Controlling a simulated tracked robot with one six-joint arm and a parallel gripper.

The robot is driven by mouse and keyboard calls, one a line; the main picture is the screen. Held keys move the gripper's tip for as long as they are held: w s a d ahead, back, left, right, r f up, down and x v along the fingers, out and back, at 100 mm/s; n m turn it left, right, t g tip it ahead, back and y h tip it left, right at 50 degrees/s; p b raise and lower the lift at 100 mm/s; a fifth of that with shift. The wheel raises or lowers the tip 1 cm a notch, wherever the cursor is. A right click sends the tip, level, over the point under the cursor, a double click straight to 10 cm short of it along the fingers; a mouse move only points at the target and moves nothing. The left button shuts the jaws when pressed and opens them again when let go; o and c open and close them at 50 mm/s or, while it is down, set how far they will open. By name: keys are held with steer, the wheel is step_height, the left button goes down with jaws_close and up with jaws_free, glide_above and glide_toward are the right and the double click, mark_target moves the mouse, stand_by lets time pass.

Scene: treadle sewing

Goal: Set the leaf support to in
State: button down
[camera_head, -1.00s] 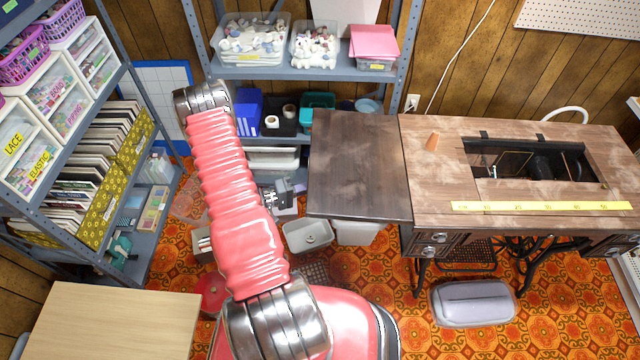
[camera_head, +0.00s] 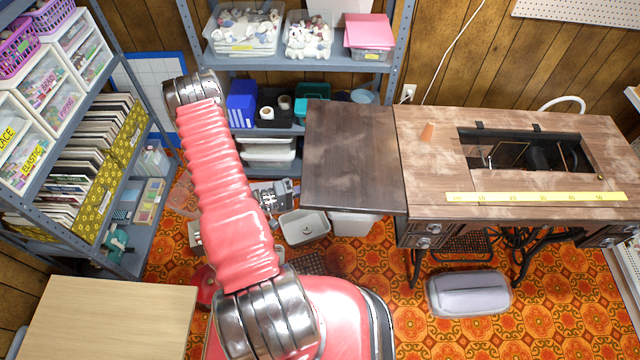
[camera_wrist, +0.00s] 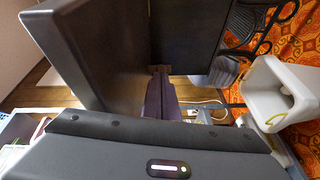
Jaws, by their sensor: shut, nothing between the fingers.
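The dark wooden leaf (camera_head: 350,160) is level, out to the left of the sewing table (camera_head: 440,165), in the head view. Its underside is hidden there. In the wrist view a dark panel, which looks like the leaf (camera_wrist: 95,50), stands at the left, with another dark brown surface to its right. My gripper (camera_wrist: 160,72) is shut and empty, its narrow dark fingers pointing into the gap between them. A small brown piece shows at the fingertips; I cannot tell whether it is the leaf support. The support is not clearly seen in either view. My arm hides the gripper in the head view.
A white bin (camera_wrist: 285,95) is close on the right in the wrist view. The black treadle ironwork (camera_wrist: 245,25) is beyond it. In the head view a shelf rack (camera_head: 300,62) stands behind the leaf, and a grey case (camera_head: 468,293) lies on the patterned floor.

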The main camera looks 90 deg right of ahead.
steer(key=shift+d, duration=0.1)
steer(key=w+d+v, duration=0.1)
steer(key=d+v, duration=0.1)
steer(key=v, duration=0.9)
steer(key=shift+r, duration=0.25)
steer(key=c, duration=2.5)
jaws_free()
steer(key=shift+w, duration=0.15)
